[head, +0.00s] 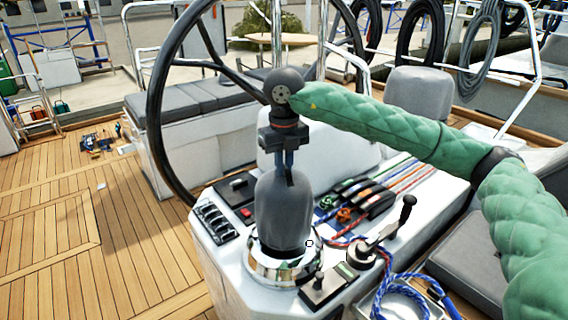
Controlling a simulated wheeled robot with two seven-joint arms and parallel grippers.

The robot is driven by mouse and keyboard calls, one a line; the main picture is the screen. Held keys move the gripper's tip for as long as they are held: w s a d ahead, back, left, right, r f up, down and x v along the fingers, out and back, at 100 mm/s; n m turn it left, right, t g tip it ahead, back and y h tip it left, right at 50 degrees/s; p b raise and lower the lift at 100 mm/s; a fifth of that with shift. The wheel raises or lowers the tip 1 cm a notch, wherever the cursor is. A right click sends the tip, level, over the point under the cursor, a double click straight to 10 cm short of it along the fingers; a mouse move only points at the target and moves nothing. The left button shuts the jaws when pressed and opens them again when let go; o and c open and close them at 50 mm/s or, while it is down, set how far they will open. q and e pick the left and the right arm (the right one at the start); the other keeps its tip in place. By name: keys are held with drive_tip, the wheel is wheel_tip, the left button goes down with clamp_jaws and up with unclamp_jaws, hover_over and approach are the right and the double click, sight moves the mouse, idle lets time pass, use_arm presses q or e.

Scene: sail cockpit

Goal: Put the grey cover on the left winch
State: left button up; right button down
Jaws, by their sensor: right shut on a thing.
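My right gripper (286,165) points down, with its fingers shut on the top of the grey cover (284,212). The cover hangs roughly upright below the fingers. Its lower end overlaps the shiny chrome winch (272,272) on the white console. The chrome shows as a ring around and below the cover's lower edge. The upper part of the winch is hidden behind or inside the cover, and I cannot tell whether the cover rests on it. My left gripper is not in view.
Right of the winch are a black-handled lever (392,230), rope clutches (358,196) and a blue rope coil (402,292). A switch panel (213,221) is left of it. A large steering wheel (153,110) stands behind. Another grey covered shape (420,92) stands back right.

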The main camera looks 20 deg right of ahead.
drive_tip(key=shift+f+b, duration=0.35)
drive_tip(key=shift+f, duration=0.55)
drive_tip(key=c, duration=0.9)
unclamp_jaws()
drive_tip(key=shift+r+p, duration=1.15)
drive_tip(key=shift+r, duration=3.4)
